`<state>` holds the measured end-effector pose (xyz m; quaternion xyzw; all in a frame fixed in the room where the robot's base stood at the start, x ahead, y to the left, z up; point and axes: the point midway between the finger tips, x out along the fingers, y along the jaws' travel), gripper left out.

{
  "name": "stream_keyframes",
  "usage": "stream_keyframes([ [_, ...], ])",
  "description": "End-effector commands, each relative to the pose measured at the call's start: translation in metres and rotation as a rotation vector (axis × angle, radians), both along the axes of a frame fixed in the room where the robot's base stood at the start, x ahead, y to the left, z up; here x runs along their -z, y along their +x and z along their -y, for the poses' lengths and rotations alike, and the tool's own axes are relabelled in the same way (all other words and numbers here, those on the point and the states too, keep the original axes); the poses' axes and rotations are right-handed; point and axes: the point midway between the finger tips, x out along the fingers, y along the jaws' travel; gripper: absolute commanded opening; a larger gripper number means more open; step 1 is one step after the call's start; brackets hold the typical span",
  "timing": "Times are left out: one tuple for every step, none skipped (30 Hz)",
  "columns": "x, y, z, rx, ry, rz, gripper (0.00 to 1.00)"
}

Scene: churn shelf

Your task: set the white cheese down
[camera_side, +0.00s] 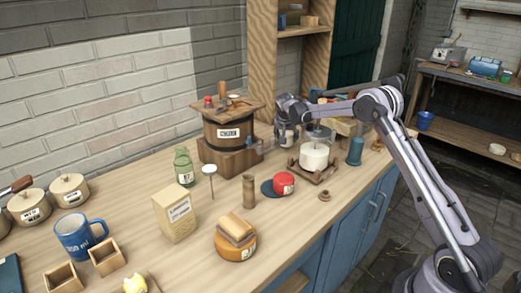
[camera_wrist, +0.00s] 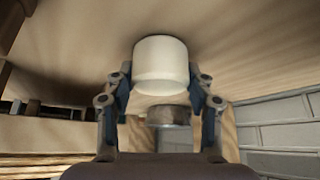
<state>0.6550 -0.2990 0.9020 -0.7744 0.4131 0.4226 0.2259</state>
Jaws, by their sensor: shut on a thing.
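A small white cylinder, the white cheese (camera_wrist: 160,65), is between the fingers of my gripper (camera_wrist: 163,98) in the wrist view. My gripper is shut on it. In the side view my gripper (camera_side: 283,138) is behind the wooden stand, right of the barrel, and partly hard to make out. The pale held piece (camera_side: 287,136) shows there in part. I cannot tell whether its underside touches anything.
A larger white cylinder (camera_side: 314,156) sits on a low wooden stand (camera_side: 318,178). A barrel (camera_side: 228,132) stands left of my gripper. A red cheese (camera_side: 284,183), a green bottle (camera_side: 184,166) and a blue cylinder (camera_side: 355,151) are nearby. The counter's front middle has bare wood.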

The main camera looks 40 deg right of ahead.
Motion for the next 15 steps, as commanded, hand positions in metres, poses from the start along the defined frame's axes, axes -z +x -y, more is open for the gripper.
stream_keyframes([
  [-0.0001, 0.0000, 0.0000, 0.000, 0.000, 0.000, 0.19],
  [0.0002, 0.0000, 0.0000, 0.000, 0.000, 0.000, 0.19],
  [0.0010, 0.0000, 0.0001, 0.000, 0.000, 0.000, 0.19],
  [0.0017, 0.0000, 0.0000, 0.000, 0.000, 0.000, 0.19],
  [0.0026, 0.0001, 0.0001, 0.000, 0.000, 0.000, 0.19],
  [0.0032, 0.0000, 0.0000, 0.000, 0.000, 0.000, 0.56],
  [0.0030, 0.0000, 0.0000, 0.000, 0.000, 0.000, 0.65],
  [0.0030, 0.0000, 0.0000, 0.000, 0.000, 0.000, 0.74],
  [0.0030, 0.0000, 0.0000, 0.000, 0.000, 0.000, 0.76],
  [0.0029, 0.0000, 0.0000, 0.000, 0.000, 0.000, 0.76],
  [0.0029, 0.0000, 0.0000, 0.000, 0.000, 0.000, 0.76],
  [0.0029, 0.0000, 0.0000, 0.000, 0.000, 0.000, 0.76],
  [0.0028, 0.0000, 0.0000, 0.000, 0.000, 0.000, 0.76],
  [0.0028, 0.0000, 0.0000, 0.000, 0.000, 0.000, 0.76],
  [0.0027, 0.0000, 0.0000, 0.000, 0.000, 0.000, 0.76],
])
